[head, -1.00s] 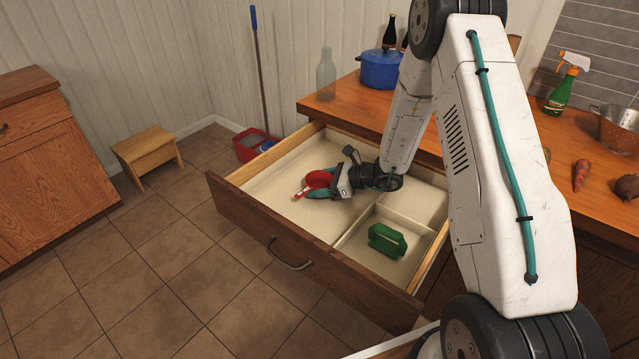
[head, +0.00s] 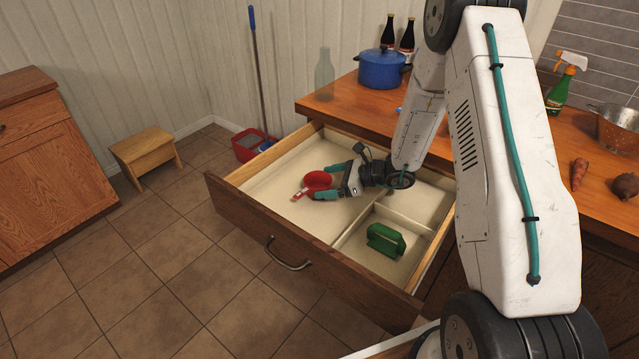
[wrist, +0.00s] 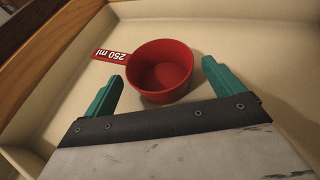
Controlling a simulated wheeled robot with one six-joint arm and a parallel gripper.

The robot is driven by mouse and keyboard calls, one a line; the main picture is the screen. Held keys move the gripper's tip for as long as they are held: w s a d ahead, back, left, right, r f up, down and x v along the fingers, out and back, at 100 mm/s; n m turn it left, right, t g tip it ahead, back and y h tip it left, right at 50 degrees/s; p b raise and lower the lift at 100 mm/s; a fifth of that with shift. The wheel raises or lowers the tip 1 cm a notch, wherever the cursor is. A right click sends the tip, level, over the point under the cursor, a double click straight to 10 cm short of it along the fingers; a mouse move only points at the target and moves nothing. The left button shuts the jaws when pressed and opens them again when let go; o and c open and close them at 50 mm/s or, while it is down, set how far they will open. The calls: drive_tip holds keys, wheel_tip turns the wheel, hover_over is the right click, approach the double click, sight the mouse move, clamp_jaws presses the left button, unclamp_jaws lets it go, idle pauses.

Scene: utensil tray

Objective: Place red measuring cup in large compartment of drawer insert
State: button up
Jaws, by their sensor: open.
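The red measuring cup (head: 317,181) rests upright on the floor of the large left compartment of the drawer insert (head: 272,189). In the wrist view the cup (wrist: 161,75) shows its open top, and its handle, marked 250 ml, points to the upper left. My gripper (head: 331,181) is open beside the cup, on its right in the head view. In the wrist view its teal fingertips (wrist: 162,72) are spread to either side of the near part of the cup, with a gap visible on each side.
A green object (head: 386,240) lies in the small front right compartment. Low dividers (head: 353,227) separate the compartments. The drawer front (head: 300,255) and side walls surround the insert. The counter (head: 345,112) behind holds a blue pot (head: 382,70) and bottles.

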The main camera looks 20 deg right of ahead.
drive_tip(key=v, duration=0.4)
drive_tip(key=s+a+r+n+g, duration=0.35)
drive_tip(key=s+r+n, duration=0.35)
drive_tip(key=r, duration=0.3)
drive_tip(key=s+a+r+n+g, duration=0.3)
drive_tip(key=s+a+r+n, duration=0.3)
drive_tip(key=r, duration=0.4)
drive_tip(key=s+d+r+n+h, duration=0.2)
drive_tip(key=s+r+n+h, duration=0.1)
drive_tip(key=s, duration=0.4)
drive_tip(key=s+d+r+n+h, duration=0.2)
drive_tip(key=s+r+n+h, duration=0.1)
drive_tip(key=s, duration=0.5)
drive_tip(key=s+d+r+n+h, duration=0.2)
drive_tip(key=s+n+h, duration=0.3)
drive_tip(key=s, duration=0.3)
drive_tip(key=shift+d+r+n+t, duration=0.3)
drive_tip(key=shift+d+r+t, duration=0.1)
drive_tip(key=shift+d, duration=0.15)
